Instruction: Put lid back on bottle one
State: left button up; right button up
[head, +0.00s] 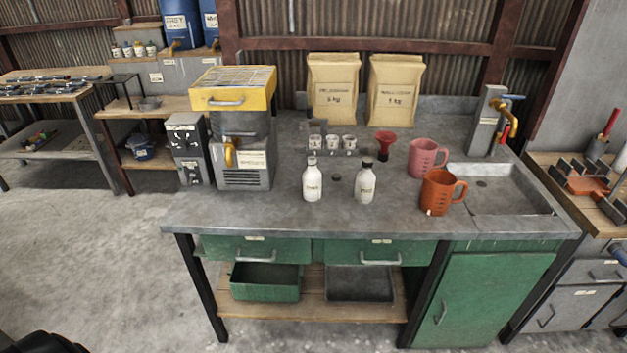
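Two white labelled bottles stand upright on the grey workbench top. A small dark round lid (336,177) lies on the worktop between the two bottles, apart from both. The labels are too small to read, so I cannot tell which bottle is number one. Neither of my grippers can be made out; only a dark shape, probably part of my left arm, shows at the bottom left corner.
Behind the bottles are several small cups (331,142), a red funnel (385,145) and two paper sacks (334,88). A pink jug (424,158) and an orange jug (441,191) stand right, before the sink (500,198). A yellow-topped machine (238,130) stands left. The bench front is clear.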

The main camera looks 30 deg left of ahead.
aim_at(312, 176)
jog(key=i+l+u, duration=0.3)
jog(key=i+u, duration=0.15)
jog(key=i, duration=0.25)
jog(key=i+l+u, duration=0.45)
jog(key=i+l, duration=0.15)
jog(key=i, duration=0.05)
